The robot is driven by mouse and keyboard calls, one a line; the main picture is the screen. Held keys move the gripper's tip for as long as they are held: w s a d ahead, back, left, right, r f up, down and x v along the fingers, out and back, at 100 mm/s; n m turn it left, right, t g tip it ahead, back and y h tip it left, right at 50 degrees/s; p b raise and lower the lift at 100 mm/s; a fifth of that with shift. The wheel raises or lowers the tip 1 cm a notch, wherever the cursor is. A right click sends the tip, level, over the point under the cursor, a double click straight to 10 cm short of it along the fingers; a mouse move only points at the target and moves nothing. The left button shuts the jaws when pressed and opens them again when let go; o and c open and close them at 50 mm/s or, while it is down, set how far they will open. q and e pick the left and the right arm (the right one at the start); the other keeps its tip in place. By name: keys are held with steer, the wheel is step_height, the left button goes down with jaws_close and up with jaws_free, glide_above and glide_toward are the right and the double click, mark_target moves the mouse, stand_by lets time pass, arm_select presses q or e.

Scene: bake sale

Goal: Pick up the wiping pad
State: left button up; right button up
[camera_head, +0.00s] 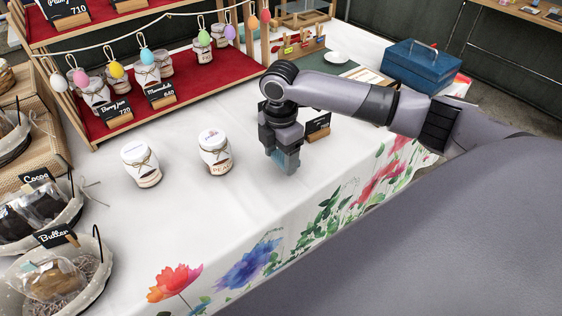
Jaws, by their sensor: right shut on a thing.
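My right gripper (283,150) points down over the white tablecloth, right of the two loose jars. It is shut on a small blue-grey block, which I take to be the wiping pad (288,161). The gripper's fingers hide part of the pad. The pad is at or just above the cloth; I cannot tell whether it touches. My left gripper is not in view.
Two jars (141,164) (215,152) stand on the white table (203,209). A small black sign (318,127) stands close behind the gripper. Baskets (62,277) line the left, a red-shelved jar stand (184,88) the back, a blue box (421,67) the far right.

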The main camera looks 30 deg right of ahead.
mark_target(280, 159)
step_height(280, 159, up, 17)
steer(key=p, duration=0.1)
steer(key=shift+p, duration=0.35)
steer(key=o, duration=0.5)
steer(key=shift+f, duration=0.1)
steer(key=c, duration=0.4)
